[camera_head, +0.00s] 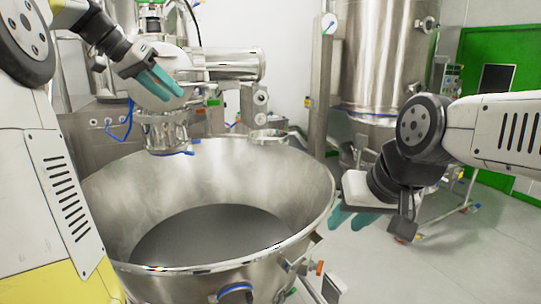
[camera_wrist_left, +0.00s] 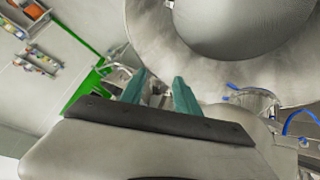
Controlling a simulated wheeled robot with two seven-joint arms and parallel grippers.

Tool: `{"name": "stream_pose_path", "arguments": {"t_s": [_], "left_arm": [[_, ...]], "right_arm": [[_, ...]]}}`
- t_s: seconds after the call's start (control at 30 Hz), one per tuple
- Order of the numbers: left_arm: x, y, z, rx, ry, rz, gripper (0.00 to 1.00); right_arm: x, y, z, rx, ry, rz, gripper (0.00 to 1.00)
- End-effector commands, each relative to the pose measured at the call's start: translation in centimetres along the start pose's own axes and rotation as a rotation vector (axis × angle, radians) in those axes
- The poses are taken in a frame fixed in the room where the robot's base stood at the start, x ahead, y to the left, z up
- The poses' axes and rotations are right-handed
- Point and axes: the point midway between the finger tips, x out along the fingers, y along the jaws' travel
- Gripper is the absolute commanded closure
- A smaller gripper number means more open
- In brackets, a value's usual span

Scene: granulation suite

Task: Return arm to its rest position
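My left gripper (camera_head: 172,92) is at the upper left of the head view, in front of the steel machinery and above the far left rim of the big bowl. In the left wrist view its two teal fingers (camera_wrist_left: 159,75) stand apart with nothing between them, so it is open and empty. My right gripper (camera_head: 348,222) hangs at the right of the bowl, pointing down and left. Its teal fingers show a small gap and hold nothing that I can see.
A large open steel bowl (camera_head: 110,205) with a dark grey floor fills the centre, close to both arms. A tall steel vessel (camera_head: 383,60) stands behind on the right. A green door frame (camera_head: 486,45) is at the far right. Grey floor (camera_head: 455,265) is clear at lower right.

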Motion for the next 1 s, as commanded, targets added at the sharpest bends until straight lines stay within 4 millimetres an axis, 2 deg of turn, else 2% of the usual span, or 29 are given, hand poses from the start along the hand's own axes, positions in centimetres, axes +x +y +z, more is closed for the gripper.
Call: {"name": "stream_pose_path", "arguments": {"t_s": [0.03,0.1,0.17,0.3,0.5,0.6,0.73,1.0], "left_arm": [[1.1,3.0,1.4,-0.022,-0.038,-0.029,0.62],[2.4,5.7,4.0,-0.069,-0.079,-0.082,0.62],[3.3,7.8,6.5,-0.104,-0.103,-0.127,0.62],[4.9,11.6,13.5,-0.169,-0.127,-0.223,0.62],[7.0,14.7,23.2,-0.221,-0.105,-0.298,0.62],[8.0,15.3,26.5,-0.232,-0.091,-0.308,0.62],[8.7,15.7,28.7,-0.241,-0.080,-0.313,0.62],[8.9,15.7,29.1,-0.244,-0.078,-0.314,0.62]], "right_arm": [[0.0,0.0,0.0,0.000,0.000,0.000,0.67],[0.0,0.0,0.0,0.000,0.000,0.000,0.67],[0.0,0.0,0.0,0.000,0.000,0.000,0.67],[0.0,0.0,0.0,0.000,0.000,0.000,0.67],[0.0,0.0,0.0,0.000,0.000,0.000,0.67],[0.0,0.0,0.0,0.000,0.000,0.000,0.67],[0.0,0.0,0.0,0.000,0.000,0.000,0.67],[0.0,0.0,0.0,0.000,0.000,0.000,0.67]]}}
